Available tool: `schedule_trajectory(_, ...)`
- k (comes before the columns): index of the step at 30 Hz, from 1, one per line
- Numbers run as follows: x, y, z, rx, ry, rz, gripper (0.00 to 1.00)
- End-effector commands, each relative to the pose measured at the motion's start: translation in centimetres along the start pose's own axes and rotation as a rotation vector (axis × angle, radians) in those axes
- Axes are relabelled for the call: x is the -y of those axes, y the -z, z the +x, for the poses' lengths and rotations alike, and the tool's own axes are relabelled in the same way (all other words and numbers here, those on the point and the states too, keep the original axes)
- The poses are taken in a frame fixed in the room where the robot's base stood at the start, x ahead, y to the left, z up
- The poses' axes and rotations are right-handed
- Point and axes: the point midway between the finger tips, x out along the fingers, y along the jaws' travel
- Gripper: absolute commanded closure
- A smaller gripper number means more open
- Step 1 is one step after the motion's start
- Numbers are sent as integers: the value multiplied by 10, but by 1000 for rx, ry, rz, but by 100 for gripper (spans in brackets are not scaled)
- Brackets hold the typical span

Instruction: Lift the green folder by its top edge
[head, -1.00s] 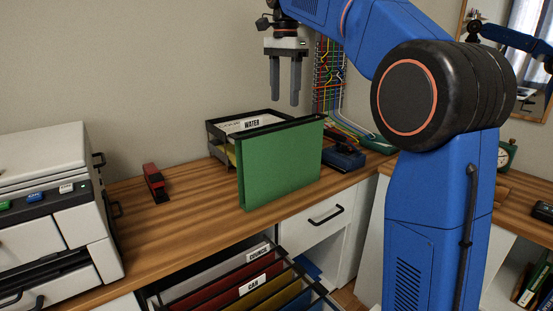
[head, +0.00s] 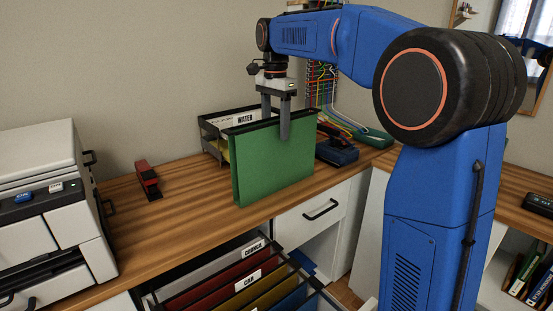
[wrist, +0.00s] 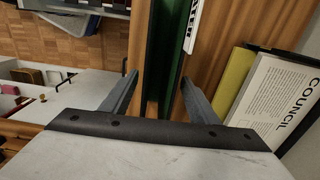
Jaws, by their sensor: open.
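The green folder (head: 265,175) stands upright on the wooden desk, with a dark rail along its top edge. A white label reading WATER (head: 243,118) shows just behind that edge. My gripper (head: 275,122) is open and points down at the folder's top. One finger hangs in front of the green face, and the other is partly hidden behind the top edge. In the wrist view my open gripper (wrist: 158,84) has a finger to each side of the folder's dark and green top (wrist: 168,45). I cannot tell whether either finger touches it.
A dark letter tray (head: 212,135) stands behind the folder; its COUNCIL sheet (wrist: 283,98) shows in the wrist view. A blue device (head: 337,153) sits to the right, a red stapler (head: 147,180) and printer (head: 45,210) to the left. An open drawer of labelled files (head: 235,285) lies below.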

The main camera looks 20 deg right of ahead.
Motion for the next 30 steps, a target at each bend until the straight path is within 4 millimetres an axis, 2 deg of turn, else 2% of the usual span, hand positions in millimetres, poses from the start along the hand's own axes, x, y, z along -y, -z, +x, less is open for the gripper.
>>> schedule_trajectory(5,-1,1,14,1,-2,0,45)
schedule_trajectory(13,-2,2,48,0,-2,0,45)
schedule_trajectory(23,-2,2,53,0,0,0,45)
schedule_trajectory(27,-2,2,53,0,0,0,79)
schedule_trajectory(30,-2,2,53,0,0,0,100)
